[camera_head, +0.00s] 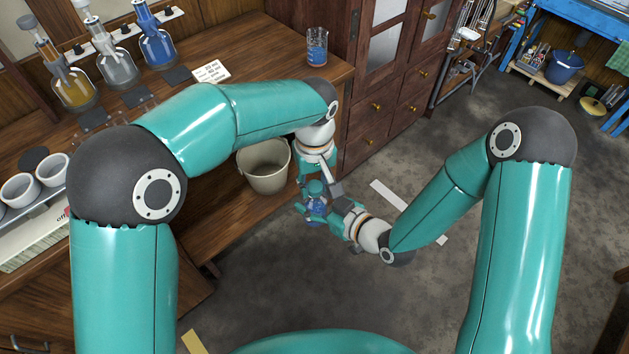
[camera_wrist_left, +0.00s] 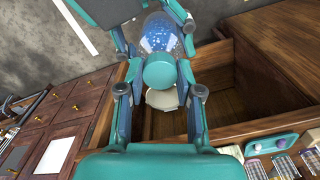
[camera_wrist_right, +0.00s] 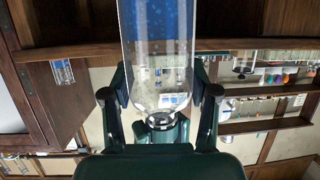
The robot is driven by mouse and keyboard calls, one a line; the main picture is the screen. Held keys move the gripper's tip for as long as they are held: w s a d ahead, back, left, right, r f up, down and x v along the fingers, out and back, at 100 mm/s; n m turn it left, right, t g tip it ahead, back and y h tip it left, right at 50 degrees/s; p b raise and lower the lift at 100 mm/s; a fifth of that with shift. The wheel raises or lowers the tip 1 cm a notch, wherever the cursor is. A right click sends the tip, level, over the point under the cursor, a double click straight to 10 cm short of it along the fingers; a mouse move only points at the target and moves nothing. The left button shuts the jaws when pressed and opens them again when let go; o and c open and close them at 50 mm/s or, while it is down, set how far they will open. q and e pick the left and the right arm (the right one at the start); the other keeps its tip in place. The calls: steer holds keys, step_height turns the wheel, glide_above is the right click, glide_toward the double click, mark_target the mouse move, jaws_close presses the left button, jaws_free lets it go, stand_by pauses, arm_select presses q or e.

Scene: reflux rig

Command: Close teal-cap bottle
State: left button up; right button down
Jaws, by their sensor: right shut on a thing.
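The bottle (camera_head: 317,212) with blue contents is held in the air by my right gripper (camera_head: 331,214), which is shut on its body. Its clear glass and blue contents fill the upper middle of the right wrist view (camera_wrist_right: 160,60). The teal cap (camera_head: 316,187) is at the bottle's top; whether it is seated or loose cannot be told. In the left wrist view the cap (camera_wrist_left: 160,71) lies between the fingers of my left gripper (camera_wrist_left: 160,78), in line with the bottle (camera_wrist_left: 160,33) beyond. Small gaps show beside the cap, and the left fingers look open around it.
A beige bucket (camera_head: 264,167) stands just left of the grippers, on the lower wooden shelf. A beaker of blue liquid (camera_head: 317,46) stands at the bench corner. Flasks (camera_head: 118,66) stand at the back left. A wooden cabinet (camera_head: 385,80) is behind; the floor to the right is open.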

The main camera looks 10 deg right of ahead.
arm_select(q)
jaws_close()
steer(key=m, duration=0.5)
steer(key=shift+m, duration=0.3)
steer(key=m, duration=0.6)
steer(key=shift+m, duration=0.3)
steer(key=o, duration=1.1)
jaws_free()
steer(key=shift+c, duration=0.2)
step_height(320, 180, up, 12)
steer(key=shift+w+f, duration=0.1)
steer(key=shift+f, duration=0.1)
